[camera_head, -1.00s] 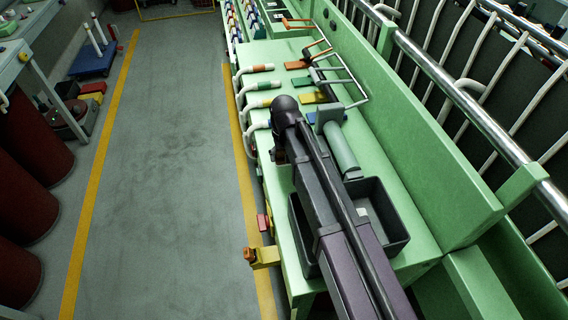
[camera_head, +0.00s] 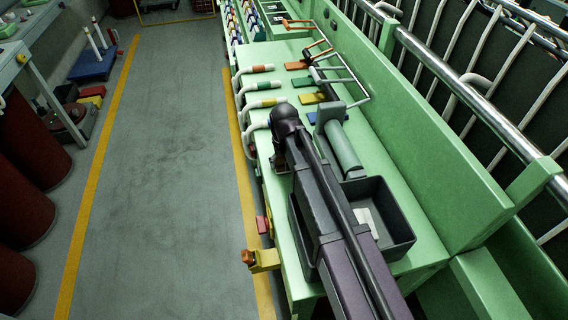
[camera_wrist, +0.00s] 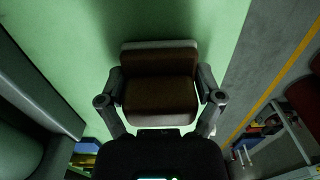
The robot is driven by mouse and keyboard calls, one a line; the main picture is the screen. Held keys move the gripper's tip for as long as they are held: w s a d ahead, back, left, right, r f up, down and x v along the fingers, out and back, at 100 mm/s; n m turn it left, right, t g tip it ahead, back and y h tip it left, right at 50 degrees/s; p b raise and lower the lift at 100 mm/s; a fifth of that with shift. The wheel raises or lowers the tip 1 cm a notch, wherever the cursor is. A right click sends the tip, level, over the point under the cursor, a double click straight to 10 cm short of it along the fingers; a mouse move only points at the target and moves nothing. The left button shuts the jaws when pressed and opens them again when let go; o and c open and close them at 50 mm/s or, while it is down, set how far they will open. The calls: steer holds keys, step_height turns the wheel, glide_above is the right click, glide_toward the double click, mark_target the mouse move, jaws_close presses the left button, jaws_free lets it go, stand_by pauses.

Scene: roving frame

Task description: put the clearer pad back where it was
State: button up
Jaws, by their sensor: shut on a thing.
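In the wrist view the clearer pad (camera_wrist: 160,92) is a dark red-brown block with a pale strip along its upper edge. My gripper (camera_wrist: 160,99) is shut on it, one finger on each side. The pad is over the green bench top (camera_wrist: 215,30); I cannot tell whether it touches it. In the head view my dark arm hides the gripper and the pad.
A black open tray (camera_head: 402,238) with a pale piece inside stands beside my arm. A grey-green roller (camera_head: 343,150) lies behind it. Coloured pads, such as the yellow one (camera_head: 311,99), line the bench. A yellow bracket (camera_head: 263,259) juts over the aisle. The aisle floor (camera_head: 165,200) is clear.

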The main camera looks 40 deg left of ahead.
steer(key=shift+f, duration=0.2)
steer(key=o, duration=0.9)
steer(key=shift+o, duration=0.2)
steer(key=shift+r, duration=0.2)
step_height(320, 180, up, 12)
steer(key=p, duration=1.2)
stand_by(0.4)
